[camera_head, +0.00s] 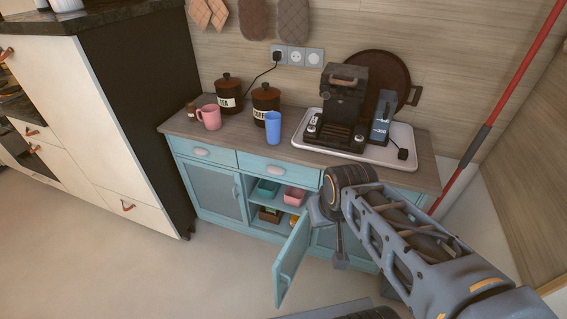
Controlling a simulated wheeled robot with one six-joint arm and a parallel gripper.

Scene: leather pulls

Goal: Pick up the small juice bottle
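I cannot make out the small juice bottle for certain. A small yellow-orange thing (293,220) shows at the right of the open cabinet's lower shelf, partly hidden by the door; it is too small to identify. The cabinet door (293,264) stands open, swung out towards me. My gripper (340,262) hangs down in front of the cabinet, just right of the open door. Its fingers are too small and dark to tell open from shut, and I see nothing clearly held.
On the countertop (236,142) stand a blue cup (273,129), pink mug (209,116), canisters and a coffee machine (341,101) on a white tray. The floor left of the door is clear.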

